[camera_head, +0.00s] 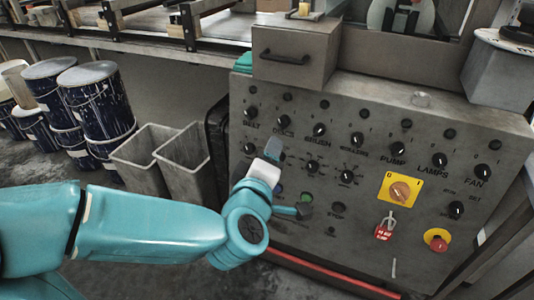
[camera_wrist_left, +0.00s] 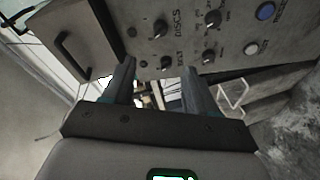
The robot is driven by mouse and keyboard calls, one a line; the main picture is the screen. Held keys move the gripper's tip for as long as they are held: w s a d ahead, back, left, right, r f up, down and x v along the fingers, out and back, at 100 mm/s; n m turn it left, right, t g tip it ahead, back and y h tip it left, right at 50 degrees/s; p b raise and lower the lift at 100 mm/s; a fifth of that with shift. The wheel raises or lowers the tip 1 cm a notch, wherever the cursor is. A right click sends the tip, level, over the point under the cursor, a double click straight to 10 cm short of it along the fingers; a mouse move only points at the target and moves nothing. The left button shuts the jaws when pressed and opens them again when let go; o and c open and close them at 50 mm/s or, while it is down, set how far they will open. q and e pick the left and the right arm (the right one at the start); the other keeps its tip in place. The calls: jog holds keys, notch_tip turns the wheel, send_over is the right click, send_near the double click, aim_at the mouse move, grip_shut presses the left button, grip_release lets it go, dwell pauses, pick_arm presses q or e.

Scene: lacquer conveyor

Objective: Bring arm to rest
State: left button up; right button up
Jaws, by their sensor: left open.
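My left arm (camera_head: 155,228) is teal and reaches in from the left edge of the head view, ending in front of the grey control panel. My left gripper (camera_head: 273,150) points up and away at the panel's left half, below the DISCS and BRUSH knobs. In the left wrist view its two dark fingers (camera_wrist_left: 158,70) stand apart with nothing between them. The panel face (camera_wrist_left: 225,60) with the DISCS and BELT knobs shows beyond them. I cannot tell whether a finger touches the panel. My right gripper is in neither view.
The control panel (camera_head: 350,222) carries several black knobs, a yellow rotary switch (camera_head: 399,192), a red tag (camera_head: 384,231) and a red button (camera_head: 437,240). A grey drawer box (camera_head: 303,67) sits on top. Grey bins (camera_head: 180,165) and blue drums (camera_head: 98,98) stand left.

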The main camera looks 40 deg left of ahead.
pick_arm(q)
jog(key=shift+s, duration=0.1)
dwell(0.5)
jog(key=d+f+m+g+h, duration=0.2)
jog(key=f+m+g, duration=0.1)
jog(key=f, duration=1.2)
jog(key=d+f+m+g+h, duration=0.2)
jog(key=f+m+g, duration=0.2)
jog(key=f, duration=1.1)
jog(key=s+d+f+m+g+h, duration=0.65)
jog(key=s+d+f, duration=0.45)
jog(key=s+f, duration=0.25)
notch_tip(320, 180, up, 27)
jog(key=d+m+p, duration=0.1)
jog(key=m+p, duration=0.2)
jog(key=p, duration=2.4)
jog(key=shift+s+d+g, duration=0.25)
jog(key=shift+s+g, duration=0.1)
jog(key=shift+s, duration=0.1)
